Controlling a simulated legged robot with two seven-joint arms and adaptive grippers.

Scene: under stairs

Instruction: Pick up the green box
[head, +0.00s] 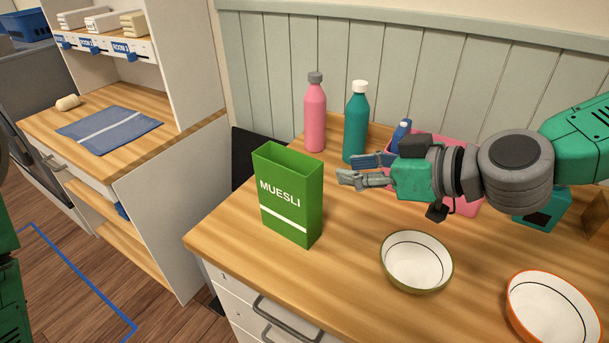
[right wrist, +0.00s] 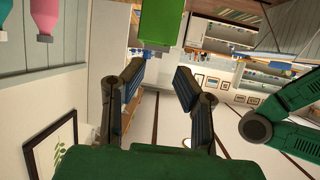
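The green box (head: 289,194), labelled MUESLI, stands upright and open-topped on the wooden counter near its left end. In the right wrist view the green box (right wrist: 161,22) shows at the top, beyond the fingertips. My right gripper (head: 351,169) is to the right of the box, above the counter, with its fingers pointing left at the box. Its fingers are spread apart with nothing between them, and a gap separates them from the box. The right gripper also shows in the right wrist view (right wrist: 157,72). My left gripper is not in view.
A pink bottle (head: 315,115) and a teal bottle (head: 356,122) stand behind the box. A white bowl with a green rim (head: 417,262) and one with an orange rim (head: 552,310) sit in front of my right arm. A pink container (head: 462,206) is partly hidden behind that arm.

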